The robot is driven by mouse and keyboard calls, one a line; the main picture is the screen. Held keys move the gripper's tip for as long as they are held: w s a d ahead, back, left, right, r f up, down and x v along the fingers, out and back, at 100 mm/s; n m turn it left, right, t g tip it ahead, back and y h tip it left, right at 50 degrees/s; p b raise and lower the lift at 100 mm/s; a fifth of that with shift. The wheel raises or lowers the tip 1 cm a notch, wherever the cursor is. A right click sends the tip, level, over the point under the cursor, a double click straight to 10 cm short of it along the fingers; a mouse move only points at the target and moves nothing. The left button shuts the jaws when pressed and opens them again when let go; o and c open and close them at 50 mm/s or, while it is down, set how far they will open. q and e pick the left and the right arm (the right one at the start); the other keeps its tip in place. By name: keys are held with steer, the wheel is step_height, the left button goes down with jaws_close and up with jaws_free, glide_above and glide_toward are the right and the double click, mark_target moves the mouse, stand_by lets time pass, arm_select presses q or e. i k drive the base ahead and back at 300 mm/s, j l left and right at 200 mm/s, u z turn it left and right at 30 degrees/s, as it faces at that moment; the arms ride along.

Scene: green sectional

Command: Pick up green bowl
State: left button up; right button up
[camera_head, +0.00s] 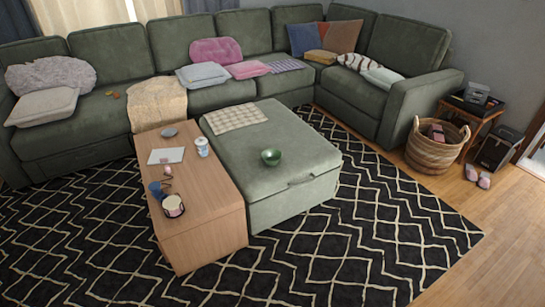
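The green bowl (271,157) sits upright on top of the green ottoman (285,135), near the middle of its surface and toward the side by the wooden table. Nothing covers the bowl in the head view. Neither of my grippers shows in this view, so their place relative to the bowl cannot be seen.
A wooden coffee table (205,225) stands against the ottoman's left, holding a white can (202,147), a paper and several small items. The green sectional (205,60) runs behind. A wicker basket (436,146) stands at right. The black patterned rug (350,250) is clear in front.

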mark_target(271, 157)
steer(key=i+l+u, duration=0.1)
steer(key=i+l, duration=0.6)
steer(key=i+l+u, duration=0.15)
steer(key=i+l, duration=0.5)
steer(key=l, duration=0.25)
steer(key=i+l+u, duration=0.15)
steer(key=i+l, duration=0.5)
steer(key=l, duration=0.25)
steer(key=i+l+u, duration=0.15)
steer(key=i+l, duration=0.15)
steer(key=l, duration=0.15)
